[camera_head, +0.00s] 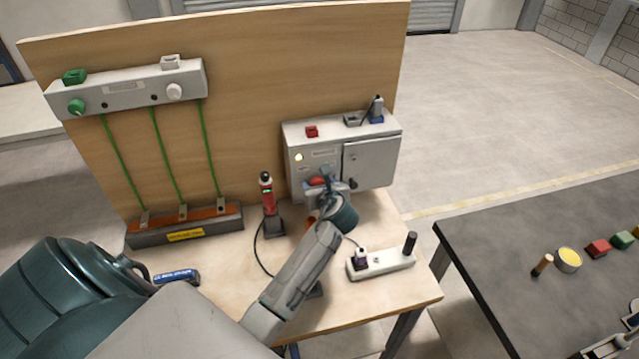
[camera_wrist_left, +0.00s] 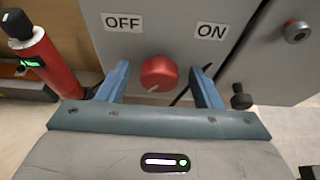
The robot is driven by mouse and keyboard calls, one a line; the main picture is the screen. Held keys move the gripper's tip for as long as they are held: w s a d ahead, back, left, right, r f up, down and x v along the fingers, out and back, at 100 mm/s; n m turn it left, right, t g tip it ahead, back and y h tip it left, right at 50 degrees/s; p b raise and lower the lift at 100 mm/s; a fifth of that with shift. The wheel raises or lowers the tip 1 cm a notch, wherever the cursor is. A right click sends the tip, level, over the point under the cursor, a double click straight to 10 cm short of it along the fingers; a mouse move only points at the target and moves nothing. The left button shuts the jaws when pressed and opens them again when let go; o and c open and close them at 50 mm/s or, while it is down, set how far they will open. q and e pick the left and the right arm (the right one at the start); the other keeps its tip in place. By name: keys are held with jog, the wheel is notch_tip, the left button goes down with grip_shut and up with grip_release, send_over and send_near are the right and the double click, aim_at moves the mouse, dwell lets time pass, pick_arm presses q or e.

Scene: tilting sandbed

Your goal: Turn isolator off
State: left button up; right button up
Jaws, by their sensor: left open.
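The isolator is a grey box (camera_head: 370,160) mounted at the right end of the wooden backboard. Its red rotary knob (camera_wrist_left: 159,72) sits between an OFF label (camera_wrist_left: 122,22) on the left and an ON label (camera_wrist_left: 211,31) on the right. A small pale mark shows on the knob's lower left edge; I cannot tell which label it stands for. My left gripper (camera_head: 320,187) is in front of the box. In the left wrist view its open blue fingers (camera_wrist_left: 160,78) stand on either side of the knob, with gaps visible. In the head view my arm partly hides the knob.
A red handheld device (camera_head: 266,190) stands in a holder left of the box, close to my left finger. A white socket strip (camera_head: 385,262) lies at the front right of the bench. A rail with green wires (camera_head: 185,226) is at left. A dark table (camera_head: 500,235) stands at right.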

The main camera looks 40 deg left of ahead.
pick_arm(q)
jog(key=shift+c, duration=0.4)
jog(key=c, duration=0.9)
jog(key=n, duration=0.1)
jog(key=n+t+h, duration=0.1)
jog(key=n, duration=0.1)
jog(key=shift+s+a+f+t, duration=0.1)
jog(key=shift+a+t, duration=0.05)
jog(key=shift+t, duration=0.15)
pick_arm(e)
jog(key=shift+s+d, duration=0.2)
jog(key=shift+s, duration=0.25)
pick_arm(q)
jog(key=o, duration=1)
pick_arm(e)
jog(key=shift+d, duration=0.1)
